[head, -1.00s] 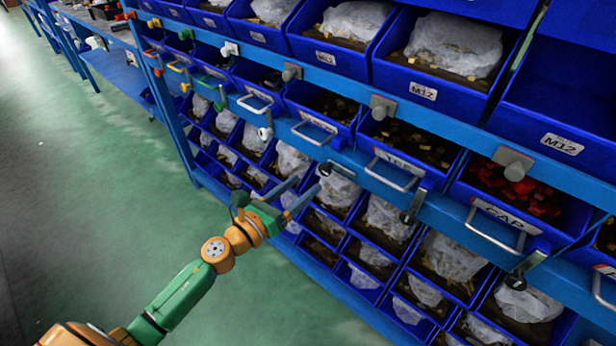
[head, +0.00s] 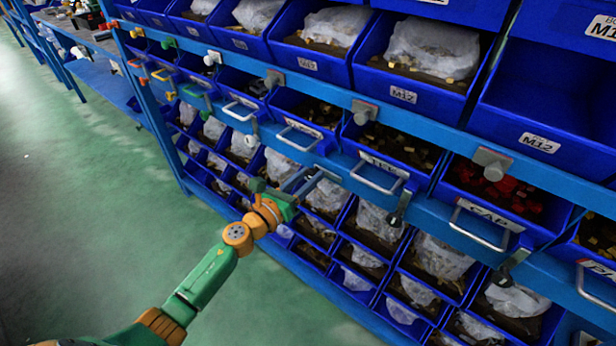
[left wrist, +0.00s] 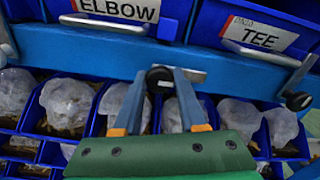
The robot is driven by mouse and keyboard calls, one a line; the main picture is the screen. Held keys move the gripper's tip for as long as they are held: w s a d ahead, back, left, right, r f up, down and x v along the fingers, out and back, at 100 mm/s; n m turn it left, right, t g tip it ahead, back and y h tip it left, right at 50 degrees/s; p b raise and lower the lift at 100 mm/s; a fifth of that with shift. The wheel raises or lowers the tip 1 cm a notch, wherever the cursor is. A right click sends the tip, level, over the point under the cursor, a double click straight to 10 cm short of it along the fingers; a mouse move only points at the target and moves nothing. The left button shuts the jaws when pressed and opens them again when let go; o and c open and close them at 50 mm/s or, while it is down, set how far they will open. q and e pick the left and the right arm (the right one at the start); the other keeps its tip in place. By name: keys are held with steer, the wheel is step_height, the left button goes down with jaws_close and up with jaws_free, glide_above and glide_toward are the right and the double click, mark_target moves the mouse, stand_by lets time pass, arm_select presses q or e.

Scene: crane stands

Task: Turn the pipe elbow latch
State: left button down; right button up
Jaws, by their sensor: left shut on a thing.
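The pipe elbow bin (left wrist: 80,8), labelled ELBOW, shows at the top of the left wrist view. Its latch, a round black knob (left wrist: 159,78) with a light metal plate (left wrist: 192,75), is on the blue rail below the bin, to the right of its handle. My left gripper (left wrist: 161,76) is shut on this latch, one fingertip on each side of the knob. The plate lies sideways, reaching right behind the right finger. In the head view my left gripper (head: 311,176) is at the rail below the elbow bin's handle (head: 296,137), and hides most of the latch. My right gripper is not in view.
The TEE bin handle (head: 376,180) and its latch (head: 399,208) are to the right of my left gripper. Small bins with plastic bags (head: 328,197) lie below the rail. Green floor (head: 90,190) is clear at left.

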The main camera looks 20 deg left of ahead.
arm_select(q)
steer(key=shift+n, duration=0.4)
steer(key=n, duration=0.3)
steer(key=shift+n+p, duration=0.3)
steer(key=shift+n, duration=0.1)
steer(key=n, duration=0.4)
steer(key=shift+p, duration=0.35)
steer(key=n+p, duration=0.1)
steer(key=n, duration=0.4)
steer(key=shift+n, duration=0.4)
steer(key=shift+n+p, duration=0.3)
steer(key=shift+n, duration=1.3)
steer(key=shift+f+n, duration=0.1)
steer(key=shift+n, duration=0.2)
steer(key=shift+c, duration=2.3)
jaws_free()
steer(key=shift+s, duration=0.1)
